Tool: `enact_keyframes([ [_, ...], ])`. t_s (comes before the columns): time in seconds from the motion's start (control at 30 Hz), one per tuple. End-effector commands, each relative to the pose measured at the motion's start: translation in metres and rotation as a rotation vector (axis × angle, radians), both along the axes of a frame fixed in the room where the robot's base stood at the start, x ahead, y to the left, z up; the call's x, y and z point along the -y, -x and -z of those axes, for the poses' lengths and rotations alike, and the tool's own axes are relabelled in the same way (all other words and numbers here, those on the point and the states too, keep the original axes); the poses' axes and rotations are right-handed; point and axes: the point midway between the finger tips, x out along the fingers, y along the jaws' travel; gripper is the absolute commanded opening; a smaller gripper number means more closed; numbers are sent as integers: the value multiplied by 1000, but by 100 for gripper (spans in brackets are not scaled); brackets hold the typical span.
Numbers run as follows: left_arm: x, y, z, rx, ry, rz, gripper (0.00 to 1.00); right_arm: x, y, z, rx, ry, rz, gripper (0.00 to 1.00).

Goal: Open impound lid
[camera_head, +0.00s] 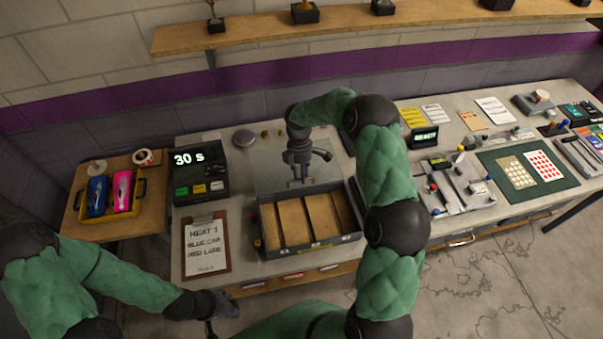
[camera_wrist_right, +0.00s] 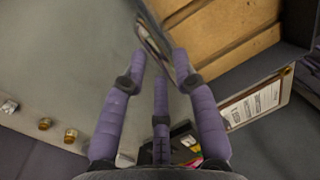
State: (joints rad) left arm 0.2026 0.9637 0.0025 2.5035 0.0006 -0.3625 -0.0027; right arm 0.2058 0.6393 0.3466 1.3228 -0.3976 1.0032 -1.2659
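The impound box (camera_head: 265,226) is a grey tray with wooden-floored compartments, in the middle of the bench. Its compartments are uncovered from above. A clear lid panel (camera_head: 268,178) shows faintly behind the box, over the bench; its exact tilt is hard to tell. My right gripper (camera_head: 300,178) points down at this panel, behind the box. In the right wrist view its purple fingers (camera_wrist_right: 160,62) are apart, with a dark, shiny-sided lid edge (camera_wrist_right: 152,32) by the right-hand fingertip. I see nothing clamped. My left gripper (camera_head: 216,309) hangs low in front of the bench; its fingers are unclear.
A timer box (camera_head: 200,172) reading 30 s and a clipboard (camera_head: 206,246) are left of the impound box. My right arm passes along the box's right side. A track set (camera_head: 458,180) lies further right.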

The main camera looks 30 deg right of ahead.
Motion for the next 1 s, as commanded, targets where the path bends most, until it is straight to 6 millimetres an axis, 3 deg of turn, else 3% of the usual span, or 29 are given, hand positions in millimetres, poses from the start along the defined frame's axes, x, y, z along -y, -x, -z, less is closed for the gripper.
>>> enact_keyframes([
  [0.47, 0, 0, 0, 0, 0, 0, 40, 0, -2, -8, 1, 0, 0, 43],
  [1.0, 0, 0, 0, 0, 0, 0, 40, 5, -20, -101, 3, 1, 0, 43],
])
